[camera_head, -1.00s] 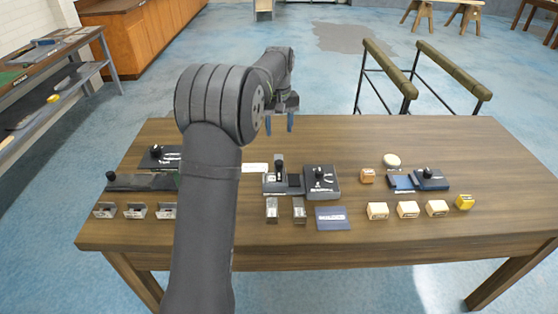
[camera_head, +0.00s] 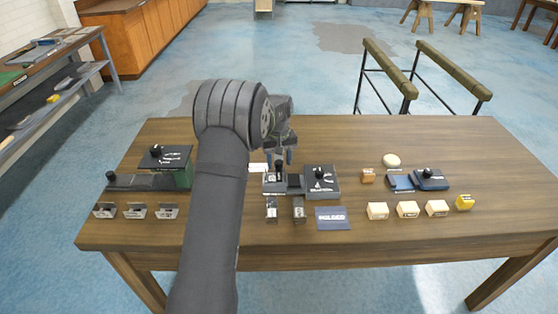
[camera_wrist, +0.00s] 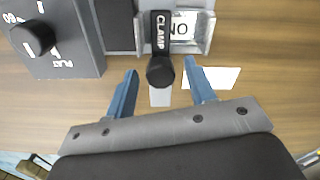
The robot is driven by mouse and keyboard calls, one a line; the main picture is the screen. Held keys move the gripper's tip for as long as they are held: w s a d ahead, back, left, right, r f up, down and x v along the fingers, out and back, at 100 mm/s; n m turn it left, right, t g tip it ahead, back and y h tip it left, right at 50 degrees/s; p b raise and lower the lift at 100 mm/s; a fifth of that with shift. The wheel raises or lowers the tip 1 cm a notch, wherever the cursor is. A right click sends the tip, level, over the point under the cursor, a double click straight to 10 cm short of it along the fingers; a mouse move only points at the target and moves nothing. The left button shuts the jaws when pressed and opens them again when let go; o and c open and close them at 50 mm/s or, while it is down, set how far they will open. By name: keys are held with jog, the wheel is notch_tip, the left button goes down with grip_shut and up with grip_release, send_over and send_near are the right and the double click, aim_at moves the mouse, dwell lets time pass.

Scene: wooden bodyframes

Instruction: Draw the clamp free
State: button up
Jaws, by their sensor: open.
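The clamp is a black bar lettered CLAMP with a round black knob at its end; it shows in the wrist view (camera_wrist: 161,32) and in the head view (camera_head: 279,168). It sits across a grey holder (camera_wrist: 207,30) with a plate lettered NO under it. My gripper (camera_wrist: 160,68) is open, its blue fingers on either side of the clamp's knob with gaps visible on both sides. In the head view, my gripper (camera_head: 279,157) is over the holder from behind. Whether the fingertips are level with the knob I cannot tell.
A grey box with a black knob (camera_head: 320,180) stands right beside the holder. Small grey stands (camera_head: 299,212) and a dark blue card (camera_head: 332,218) lie in front. A white card (camera_wrist: 215,77) lies near my finger. Pale blocks (camera_head: 407,209) and blue boxes (camera_head: 430,179) are at right.

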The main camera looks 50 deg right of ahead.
grip_shut()
jog(key=w+d, duration=0.5)
jog(key=shift+w+d, duration=0.3)
jog(key=shift+r, duration=0.1)
jog(key=shift+c, duration=0.7)
grip_release()
jog(key=shift+w+d, duration=0.1)
jog(key=shift+o, duration=0.7)
notch_tip(320, 180, up, 17)
jog(key=shift+r, duration=0.15)
